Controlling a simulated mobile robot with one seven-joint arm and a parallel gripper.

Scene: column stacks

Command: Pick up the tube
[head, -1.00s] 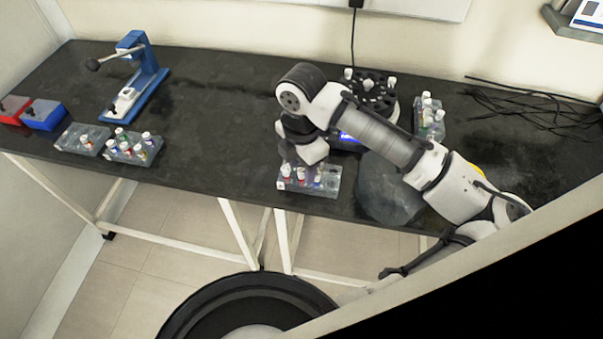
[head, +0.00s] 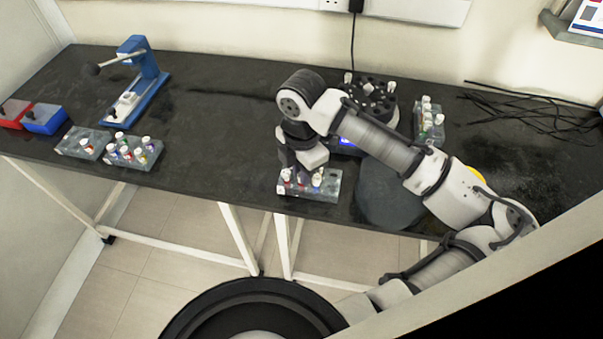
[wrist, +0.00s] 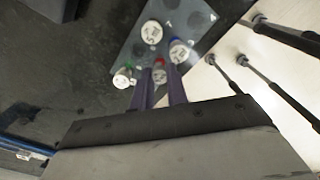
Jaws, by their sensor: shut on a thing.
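The tube rack (head: 328,193) is a grey block near the front edge of the dark bench, holding several white-capped tubes. My gripper (head: 298,172) points down at the left part of this rack. In the wrist view, my gripper's two purple fingers (wrist: 161,88) are shut on a white-capped tube with a red band (wrist: 159,74). Beside it stand a blue-banded tube (wrist: 179,52), a tube with a larger white cap (wrist: 152,32) and a green-banded tube (wrist: 123,78). The held tube's lower part is hidden, so I cannot tell whether it is clear of its hole.
A round dark device (head: 370,95) with tubes stands behind my arm. Another tube rack (head: 430,125) is right of it, near black cables (head: 540,115). Two racks (head: 133,152), a blue press (head: 140,90) and red and blue boxes (head: 45,118) are at left. The bench middle is clear.

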